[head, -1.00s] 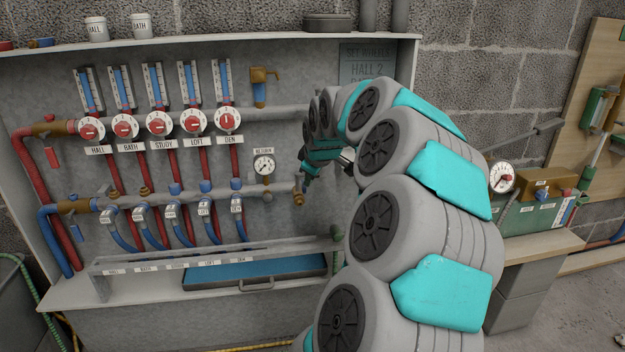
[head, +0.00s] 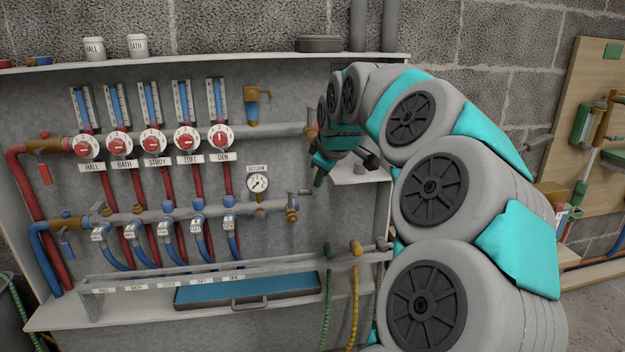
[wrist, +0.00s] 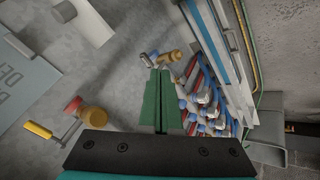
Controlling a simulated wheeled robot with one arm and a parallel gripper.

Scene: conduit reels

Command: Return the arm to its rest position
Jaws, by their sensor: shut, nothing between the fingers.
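My gripper (head: 319,172) shows in the head view at the end of my curled grey and teal arm, in front of the right part of the manifold cabinet. It hangs in free air, right of the pressure gauge (head: 258,183) and above the brass end valve (head: 292,213). In the wrist view its green fingers (wrist: 161,100) lie together with nothing between them. The brass valve (wrist: 168,57) shows beyond the fingertips there, apart from them. My arm hides part of the cabinet's right side.
Red dials (head: 152,141) and flow tubes line the cabinet's back. A label rail (head: 200,279) and a blue tray (head: 247,290) are below. Green and yellow hoses (head: 354,290) hang close to my arm. A wooden board (head: 597,100) stands at the right.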

